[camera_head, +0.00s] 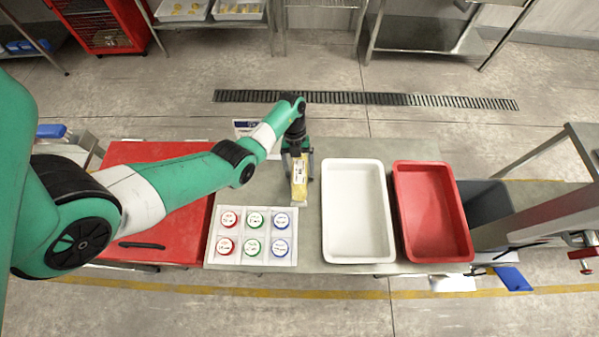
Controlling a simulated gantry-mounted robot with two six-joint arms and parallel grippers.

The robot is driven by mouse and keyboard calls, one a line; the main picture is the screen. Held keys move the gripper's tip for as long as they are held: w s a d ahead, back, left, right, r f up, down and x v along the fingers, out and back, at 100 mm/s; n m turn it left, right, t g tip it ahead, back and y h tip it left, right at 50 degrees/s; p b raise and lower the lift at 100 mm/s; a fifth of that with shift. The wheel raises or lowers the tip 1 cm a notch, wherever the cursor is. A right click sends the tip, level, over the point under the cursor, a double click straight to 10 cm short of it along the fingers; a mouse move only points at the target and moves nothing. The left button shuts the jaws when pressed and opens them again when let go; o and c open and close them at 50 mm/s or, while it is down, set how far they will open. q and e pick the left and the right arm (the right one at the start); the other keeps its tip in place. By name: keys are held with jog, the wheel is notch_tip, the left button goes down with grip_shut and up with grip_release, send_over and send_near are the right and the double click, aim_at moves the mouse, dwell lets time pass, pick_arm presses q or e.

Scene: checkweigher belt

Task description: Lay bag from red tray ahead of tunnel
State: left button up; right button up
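A small bag with a yellow and white face (299,186) is between the fingers of my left gripper (298,168), which points down over the grey worktop behind the lidded pots. The fingers look shut on its upper part. Whether the bag's lower end touches the worktop is hard to tell. The red tray (432,212) stands on the right of the worktop and looks empty. I cannot make out a tunnel for certain. My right gripper is not in view.
An empty white tray (357,255) stands left of the red tray. A white holder (290,211) carries several red, green and blue lidded pots. A red surface (175,238) lies under my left arm. A grey bin (486,201) and metal frame (545,217) are at the right.

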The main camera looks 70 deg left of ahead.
aim_at(300, 173)
pick_arm(q)
grip_shut()
jog(key=shift+r, duration=0.1)
jog(key=r+p, duration=0.2)
jog(key=r, duration=0.1)
jog(key=r+p, duration=0.1)
jog(key=shift+s+d+r, duration=0.1)
jog(key=shift+d+r, duration=0.2)
jog(key=d+r+p, duration=0.1)
jog(key=r+p, duration=0.1)
jog(key=s+d+r+p, duration=0.1)
jog(key=d+r+p, duration=0.1)
jog(key=s+d+r+p, duration=0.1)
jog(key=r+p, duration=0.1)
jog(key=p, duration=0.1)
jog(key=shift+s+d+r, duration=0.15)
jog(key=shift+s+d, duration=0.1)
jog(key=shift+d, duration=0.15)
jog(key=s+d+r+p, duration=0.2)
jog(key=s+d+p, duration=0.1)
jog(key=d, duration=0.4)
jog(key=shift+s+p, duration=0.25)
jog(key=shift+p, duration=0.2)
